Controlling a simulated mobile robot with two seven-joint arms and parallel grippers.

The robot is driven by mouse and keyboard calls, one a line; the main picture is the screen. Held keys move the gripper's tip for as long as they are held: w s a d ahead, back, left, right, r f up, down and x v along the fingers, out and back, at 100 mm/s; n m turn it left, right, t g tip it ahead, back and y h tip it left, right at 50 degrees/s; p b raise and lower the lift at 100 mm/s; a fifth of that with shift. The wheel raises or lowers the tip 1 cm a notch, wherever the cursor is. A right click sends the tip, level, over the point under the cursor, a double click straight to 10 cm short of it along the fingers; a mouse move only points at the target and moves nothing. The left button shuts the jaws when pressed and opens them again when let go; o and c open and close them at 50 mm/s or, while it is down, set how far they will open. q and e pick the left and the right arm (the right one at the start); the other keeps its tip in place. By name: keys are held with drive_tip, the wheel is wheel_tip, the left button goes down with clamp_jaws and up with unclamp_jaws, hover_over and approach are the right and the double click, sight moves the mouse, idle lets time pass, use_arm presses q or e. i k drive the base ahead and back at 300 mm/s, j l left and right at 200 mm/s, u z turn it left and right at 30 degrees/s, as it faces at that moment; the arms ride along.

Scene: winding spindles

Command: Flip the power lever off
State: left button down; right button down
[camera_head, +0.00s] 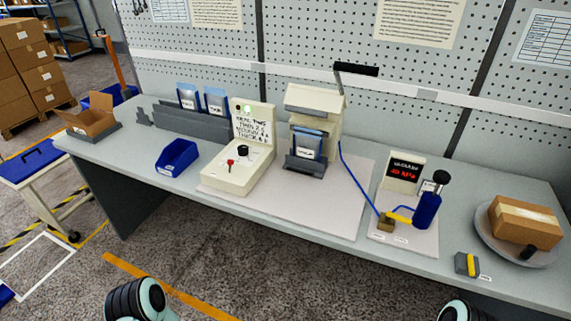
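A cream control box (224,180) stands left of the middle of the bench. A small red-tipped lever (230,162) sticks up from its sloping top. A black knob (243,151) sits just behind the lever. The upright back panel (253,129) carries a handwritten-style notice, and a small green light (247,108) shows at its top. The lever is too small to tell its position marks. Only dark and pale round links of my arms show at the bottom edge. Neither of my grippers is in view, and nothing touches the box.
Right of the box stands a cream machine (314,101) with a black-handled arm (356,70). A blue bin (177,158) sits to the left. A pump with a red display (403,170) and a carton on a round plate (481,238) are right. The bench's front strip is mostly clear.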

sight(230, 162)
drive_tip(key=i+j, duration=0.15)
drive_tip(key=j, duration=0.25)
drive_tip(key=i+j, duration=0.15)
drive_tip(key=j, duration=0.25)
drive_tip(key=i+j, duration=0.15)
drive_tip(key=j, duration=0.25)
